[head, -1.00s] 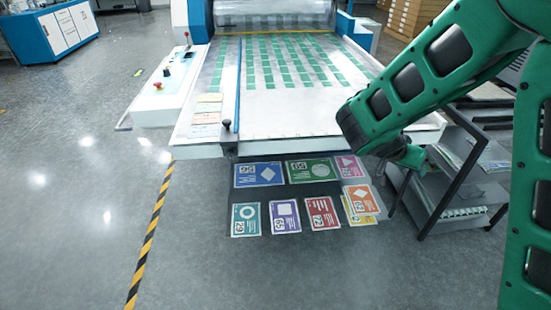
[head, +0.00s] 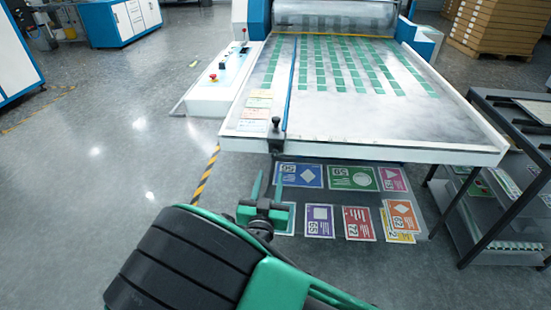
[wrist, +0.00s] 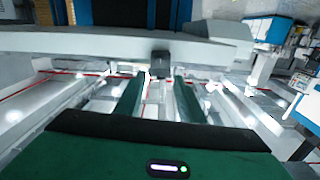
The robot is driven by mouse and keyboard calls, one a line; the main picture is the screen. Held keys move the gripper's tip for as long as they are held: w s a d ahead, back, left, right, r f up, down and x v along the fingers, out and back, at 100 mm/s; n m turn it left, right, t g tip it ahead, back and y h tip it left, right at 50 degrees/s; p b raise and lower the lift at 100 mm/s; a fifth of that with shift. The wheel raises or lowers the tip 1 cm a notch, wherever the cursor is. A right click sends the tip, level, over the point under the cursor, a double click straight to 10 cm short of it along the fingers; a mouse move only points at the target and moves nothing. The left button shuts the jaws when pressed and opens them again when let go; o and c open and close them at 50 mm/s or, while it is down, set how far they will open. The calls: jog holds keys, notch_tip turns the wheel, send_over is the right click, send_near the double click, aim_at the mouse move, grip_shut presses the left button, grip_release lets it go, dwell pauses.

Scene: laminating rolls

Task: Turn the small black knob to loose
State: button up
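The small black knob (head: 275,123) stands at the front edge of the machine's white feed table, at the lower end of the blue guide strip. In the wrist view a dark block (wrist: 160,64), apparently the knob's lower part, sits under the table edge, just beyond my fingertips. My gripper (head: 269,174) is open and empty, its green fingers pointing at the table's front edge, below the knob. In the wrist view the gripper (wrist: 158,80) has its fingers spread, one on each side of the dark block. I cannot tell whether they touch it.
The feed table (head: 400,147) carries rows of green cards. Several colored prints, including a green one (head: 352,178), lie below its front edge. A dark shelf rack (head: 478,222) stands at the right. A control panel (head: 222,85) is at the left. The floor at left is free.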

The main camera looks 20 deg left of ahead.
aim_at(275, 153)
jog(key=x, duration=1)
jog(key=shift+w+a, duration=0.1)
jog(key=shift+w, duration=0.2)
grip_shut()
